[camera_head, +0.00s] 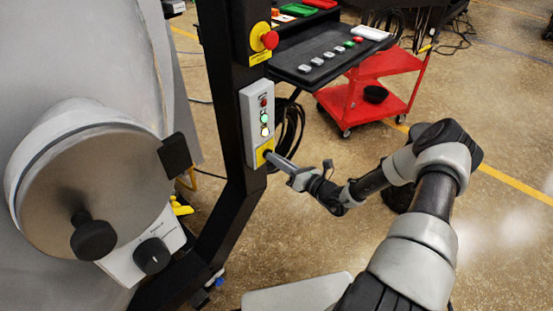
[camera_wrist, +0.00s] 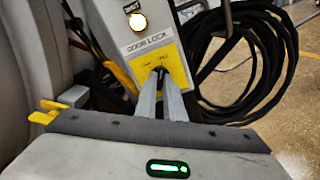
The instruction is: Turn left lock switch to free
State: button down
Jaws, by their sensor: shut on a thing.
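The lock switch is a small black knob (camera_wrist: 160,71) on a yellow plate (camera_wrist: 143,64) below a "DOOR LOCK" label in the wrist view. The plate also shows at the bottom of the grey control box (camera_head: 255,108) in the head view. My gripper (camera_wrist: 161,76) reaches up to the plate, with its two long grey fingers closed in on the knob from both sides. In the head view my gripper (camera_head: 270,156) meets the plate from the right. The fingers hide most of the knob, so its exact setting is hard to read.
A round furnace door (camera_head: 90,190) with black knobs stands at the left. A red emergency button (camera_head: 270,40) sits above the control box on the black post (camera_head: 228,90). Black cables (camera_wrist: 260,60) hang right of the box. A red cart (camera_head: 375,95) stands behind.

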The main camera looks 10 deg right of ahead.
dwell(0.4)
jog(key=c, duration=1.9)
grip_release()
jog(key=shift+o, duration=0.2)
jog(key=p+v, duration=0.1)
jog(key=v, duration=1.6)
jog(key=shift+s+d+p, duration=0.15)
jog(key=shift+s+p, duration=0.05)
jog(key=shift+p, duration=0.15)
jog(key=shift+r, duration=0.15)
